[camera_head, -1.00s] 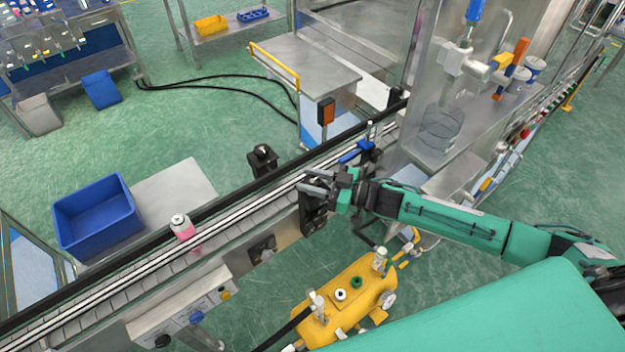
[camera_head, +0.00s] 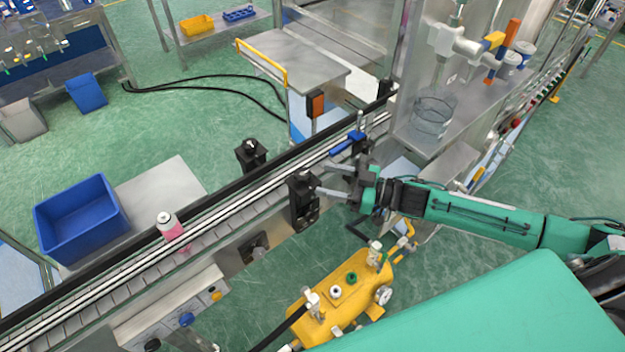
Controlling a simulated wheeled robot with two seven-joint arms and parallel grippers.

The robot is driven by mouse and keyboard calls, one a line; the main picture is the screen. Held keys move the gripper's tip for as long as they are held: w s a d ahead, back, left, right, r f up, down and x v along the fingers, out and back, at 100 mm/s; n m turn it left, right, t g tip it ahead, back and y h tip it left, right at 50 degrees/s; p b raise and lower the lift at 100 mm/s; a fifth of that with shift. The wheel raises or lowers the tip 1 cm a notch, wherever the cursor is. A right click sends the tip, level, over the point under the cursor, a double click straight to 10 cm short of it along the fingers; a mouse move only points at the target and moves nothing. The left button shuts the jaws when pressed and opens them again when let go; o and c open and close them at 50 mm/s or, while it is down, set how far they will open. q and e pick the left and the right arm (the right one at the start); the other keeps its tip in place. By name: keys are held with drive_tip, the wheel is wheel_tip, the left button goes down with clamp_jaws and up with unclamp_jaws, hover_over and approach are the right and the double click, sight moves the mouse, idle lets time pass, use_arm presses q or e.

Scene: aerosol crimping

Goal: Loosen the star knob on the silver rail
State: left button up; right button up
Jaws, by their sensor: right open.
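The silver rail (camera_head: 232,208) runs diagonally along the conveyor. A black bracket (camera_head: 304,205) stands at its near side, with a small dark knob-like top (camera_head: 301,177). I cannot make out a star shape there. A second black bracket (camera_head: 250,155) stands across the belt. My right gripper (camera_head: 325,180) is open and empty, its two fingers pointing left just right of the near bracket's top. I cannot tell whether the lower fingertip touches it. My left gripper is out of view.
A pink can with a white top (camera_head: 171,226) stands on the conveyor. A blue clamp (camera_head: 347,143) sits on the rail behind my right gripper. A yellow tank (camera_head: 345,290) stands on the floor below. A blue bin (camera_head: 82,220) is at the left.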

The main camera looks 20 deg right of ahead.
drive_tip(key=b+v, duration=0.1)
drive_tip(key=v, duration=0.5)
drive_tip(key=shift+d+b, duration=0.15)
drive_tip(key=shift+b, duration=0.25)
drive_tip(key=shift+s, duration=0.15)
